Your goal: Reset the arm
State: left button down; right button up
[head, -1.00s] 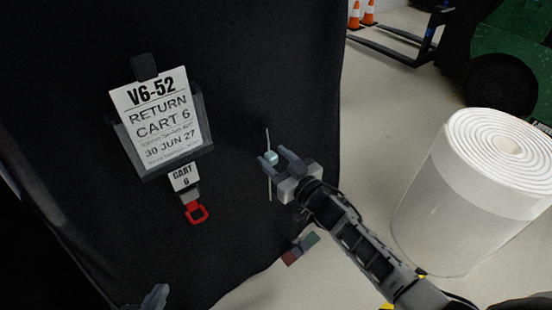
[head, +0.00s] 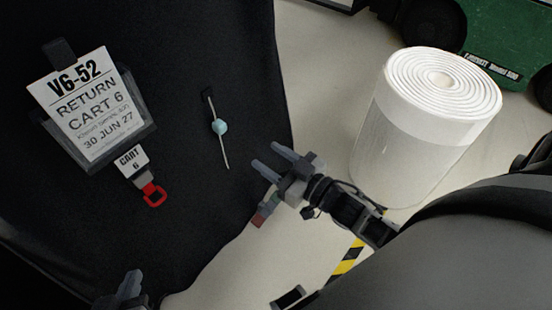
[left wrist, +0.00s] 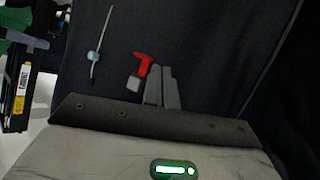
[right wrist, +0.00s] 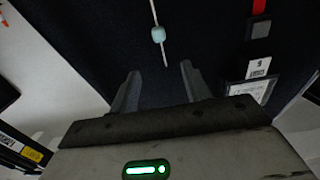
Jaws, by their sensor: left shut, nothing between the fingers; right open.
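My left gripper (head: 130,285) shows only at the bottom left edge of the head view. In the left wrist view its fingers (left wrist: 161,85) are together, with nothing between them. The bead also shows in the right wrist view (right wrist: 158,34), beyond the fingers.
A large white roll (head: 425,130) stands on the floor at right. A green vehicle (head: 510,45) is behind it. Pale floor (head: 320,80) is clear between cover and roll.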

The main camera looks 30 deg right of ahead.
jog(key=shift+s+d, duration=0.15)
jog(key=shift+s, duration=0.3)
pick_arm(q)
jog(key=r+p, duration=0.1)
jog(key=p, duration=0.3)
jog(key=shift+a+r+p, duration=0.25)
jog(key=shift+r+p, duration=0.05)
jog(key=shift+r, duration=0.1)
pick_arm(e)
jog(key=s+a+m+g+h, duration=0.1)
jog(key=s+a+g+h, duration=0.1)
jog(key=s+a+g, duration=0.4)
jog(key=s+a, duration=0.1)
jog(key=s, duration=0.2)
jog(key=shift+s+a+r+m+h, duration=0.15)
jog(key=shift+a+r+m+h, duration=0.1)
jog(key=shift+r+m+h, duration=0.15)
pick_arm(q)
jog(key=shift+s+g, duration=0.1)
jog(key=shift+g, duration=0.2)
dwell(1.2)
dwell(2.5)
